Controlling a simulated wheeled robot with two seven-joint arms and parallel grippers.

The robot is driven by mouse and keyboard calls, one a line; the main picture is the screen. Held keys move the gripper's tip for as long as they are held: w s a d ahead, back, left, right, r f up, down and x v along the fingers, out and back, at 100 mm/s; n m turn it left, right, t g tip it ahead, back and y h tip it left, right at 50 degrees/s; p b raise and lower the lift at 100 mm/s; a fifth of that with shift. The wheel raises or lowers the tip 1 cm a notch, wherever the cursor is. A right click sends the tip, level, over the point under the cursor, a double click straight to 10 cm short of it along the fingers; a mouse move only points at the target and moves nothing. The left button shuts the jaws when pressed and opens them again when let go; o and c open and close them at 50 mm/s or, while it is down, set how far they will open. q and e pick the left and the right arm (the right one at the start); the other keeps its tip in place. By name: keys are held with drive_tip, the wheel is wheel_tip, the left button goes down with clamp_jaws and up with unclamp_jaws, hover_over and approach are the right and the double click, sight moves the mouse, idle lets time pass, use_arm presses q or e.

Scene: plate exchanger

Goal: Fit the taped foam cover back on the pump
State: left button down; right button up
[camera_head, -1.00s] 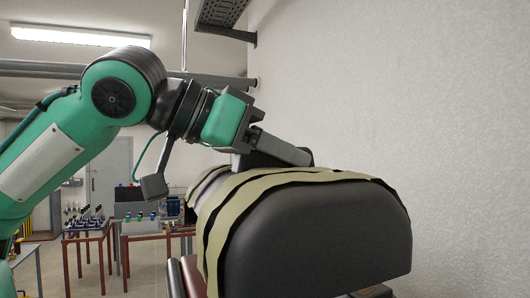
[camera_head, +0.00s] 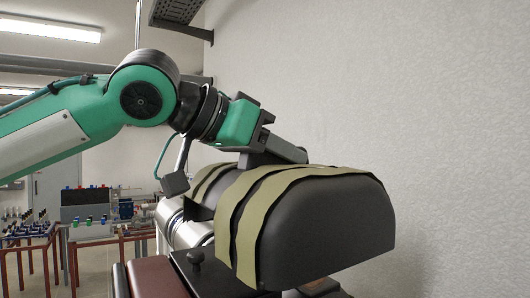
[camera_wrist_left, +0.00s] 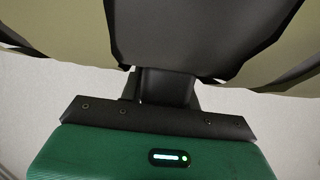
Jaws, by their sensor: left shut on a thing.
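The foam cover (camera_head: 325,225) is a dark grey rounded shell with tan tape strips across it. It fills the right middle of the head view, and its dark surface and tape also show at the top of the left wrist view (camera_wrist_left: 195,35). My left gripper (camera_head: 272,156) is shut on the cover at its top; the fingers also show in the wrist view (camera_wrist_left: 166,84). The pump shows as a silver cylinder (camera_head: 188,232) left of and behind the cover, above a dark red base (camera_head: 155,278). The cover hides the rest, so I cannot tell whether it touches the pump. My right gripper is out of view.
A pale wall (camera_head: 440,120) stands close on the right. A dark perforated tray (camera_head: 180,12) hangs from the wall above. A black knob (camera_head: 196,256) stands up in front of the cylinder. Tables with small bottles and equipment (camera_head: 85,205) stand at the back left.

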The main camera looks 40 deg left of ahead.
use_arm(q)
drive_tip(key=shift+w+d, duration=0.35)
drive_tip(key=shift+w, duration=0.5)
drive_tip(key=shift+w+d, duration=0.3)
drive_tip(key=shift+w, duration=0.55)
drive_tip(key=shift+w+d, duration=0.3)
drive_tip(key=shift+w, duration=0.55)
drive_tip(key=shift+w+d, duration=0.3)
drive_tip(key=shift+w, duration=0.55)
drive_tip(key=shift+w+d, duration=0.3)
drive_tip(key=shift+w, duration=0.55)
drive_tip(key=shift+f, duration=2.3)
drive_tip(key=shift+f, duration=0.1)
drive_tip(key=shift+f+b, duration=0.3)
drive_tip(key=shift+b, duration=0.05)
drive_tip(key=shift+f+b, duration=0.4)
drive_tip(key=shift+f, duration=0.2)
drive_tip(key=shift+f, duration=0.1)
